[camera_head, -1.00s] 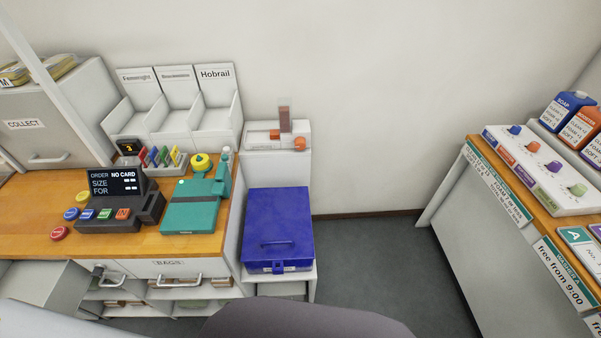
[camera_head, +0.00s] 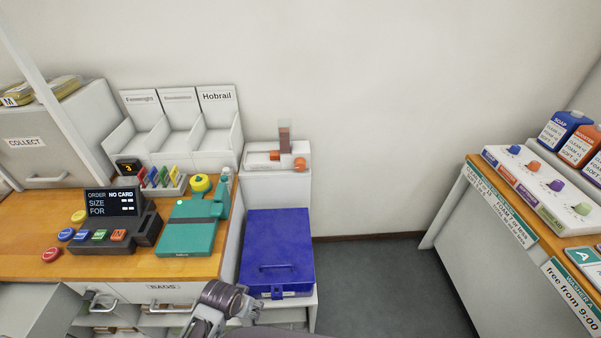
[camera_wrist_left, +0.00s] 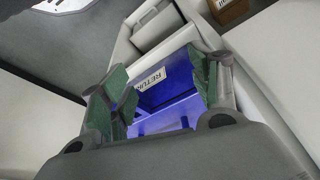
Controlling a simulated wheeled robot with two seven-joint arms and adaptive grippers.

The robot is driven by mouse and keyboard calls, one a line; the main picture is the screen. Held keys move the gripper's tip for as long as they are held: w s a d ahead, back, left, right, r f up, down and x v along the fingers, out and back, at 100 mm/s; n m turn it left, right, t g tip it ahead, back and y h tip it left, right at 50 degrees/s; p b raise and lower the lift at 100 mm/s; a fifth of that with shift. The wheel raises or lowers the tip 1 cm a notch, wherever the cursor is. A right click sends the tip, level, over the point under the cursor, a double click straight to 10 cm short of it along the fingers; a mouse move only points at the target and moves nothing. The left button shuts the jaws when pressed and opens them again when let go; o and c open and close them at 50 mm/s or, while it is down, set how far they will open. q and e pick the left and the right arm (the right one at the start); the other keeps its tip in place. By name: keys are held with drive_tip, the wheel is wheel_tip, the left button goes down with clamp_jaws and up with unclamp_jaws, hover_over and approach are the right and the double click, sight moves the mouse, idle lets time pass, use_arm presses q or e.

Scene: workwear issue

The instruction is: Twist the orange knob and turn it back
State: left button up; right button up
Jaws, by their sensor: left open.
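An orange knob (camera_head: 533,166) sits in a row with blue, purple and green knobs on a white panel (camera_head: 490,155) on the right counter. Another orange round part (camera_head: 300,164) is on the white device (camera_head: 262,157) at the back middle. I cannot tell which one the task means. My left gripper shows low in the head view, apart from both. In the left wrist view my left gripper (camera_wrist_left: 163,92) is open, its green-padded fingers apart and nothing between them. Behind them is a blue surface with a label reading "RETU", partly hidden. My right gripper is not in view.
A blue lidded box (camera_head: 278,245) stands in the middle, below the white device. A wooden counter (camera_head: 30,250) at left holds an order terminal (camera_head: 115,232) and a teal device (camera_head: 192,235). Bottles (camera_head: 562,130) stand behind the knob panel. Grey floor between the counters is clear.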

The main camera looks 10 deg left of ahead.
use_arm(q)
drive_tip(key=w+d+r+n+t+h, duration=0.85)
drive_tip(key=w+d+r+n, duration=0.45)
drive_tip(key=w+d+r, duration=0.55)
drive_tip(key=w+r+n+t+y, duration=0.35)
drive_tip(key=w+n+t, duration=0.25)
drive_tip(key=w+n, duration=0.45)
drive_tip(key=w+a+f+n+y, duration=0.2)
drive_tip(key=n+y, duration=0.2)
drive_tip(key=n, duration=0.5)
drive_tip(key=w+a+f+n+y, duration=0.2)
drive_tip(key=a+n+y, duration=0.1)
drive_tip(key=n, duration=0.6)
drive_tip(key=shift+a+y+b, duration=0.25)
drive_tip(key=shift+y+b, duration=0.05)
drive_tip(key=shift+y, duration=0.6)
drive_tip(key=shift+w+a+n, duration=0.1)
drive_tip(key=shift+n, duration=0.15)
